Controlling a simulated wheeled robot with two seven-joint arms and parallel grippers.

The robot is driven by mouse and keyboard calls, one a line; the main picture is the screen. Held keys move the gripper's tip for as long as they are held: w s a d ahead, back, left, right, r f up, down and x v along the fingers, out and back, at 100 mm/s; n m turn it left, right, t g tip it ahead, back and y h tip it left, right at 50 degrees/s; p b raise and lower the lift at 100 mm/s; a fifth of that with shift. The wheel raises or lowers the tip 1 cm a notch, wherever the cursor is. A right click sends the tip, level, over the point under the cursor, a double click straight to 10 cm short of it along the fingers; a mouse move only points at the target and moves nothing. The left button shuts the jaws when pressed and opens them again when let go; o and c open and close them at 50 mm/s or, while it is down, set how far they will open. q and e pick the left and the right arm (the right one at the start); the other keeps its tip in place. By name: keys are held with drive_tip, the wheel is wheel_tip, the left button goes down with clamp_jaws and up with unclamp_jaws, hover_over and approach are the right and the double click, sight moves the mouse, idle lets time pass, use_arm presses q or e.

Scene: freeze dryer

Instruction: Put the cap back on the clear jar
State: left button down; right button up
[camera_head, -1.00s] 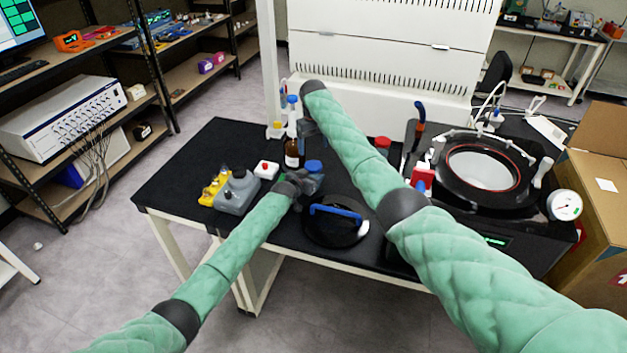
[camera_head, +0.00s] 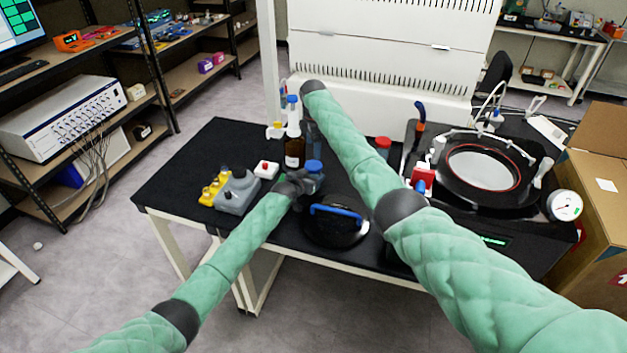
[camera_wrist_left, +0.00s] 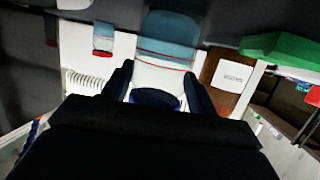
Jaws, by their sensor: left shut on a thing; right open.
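The clear jar (camera_wrist_left: 160,73) shows upside down in the left wrist view, with blue contents and a thin red line. My left gripper (camera_wrist_left: 158,88) is shut on its upper part, one finger on each side. In the head view my left gripper (camera_head: 305,184) is at the middle of the black table. The blue cap (camera_head: 313,166) is at the jar's mouth, and it also shows dark blue in the wrist view (camera_wrist_left: 155,98). I cannot tell whether it is fully seated. My right gripper is hidden behind my right arm.
A brown bottle (camera_head: 293,153) stands close left of the jar, and a red-capped jar (camera_head: 383,143) behind right. A round black lid with a blue handle (camera_head: 335,224) lies in front. The freeze dryer (camera_head: 483,170) fills the right side.

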sight(314, 165)
use_arm(q)
drive_tip(key=shift+f, duration=0.1)
use_arm(e)
drive_tip(key=n, duration=0.5)
drive_tip(key=shift+n, duration=0.3)
drive_tip(key=n, duration=0.5)
drive_tip(key=shift+n, duration=0.3)
drive_tip(key=shift+f, duration=4)
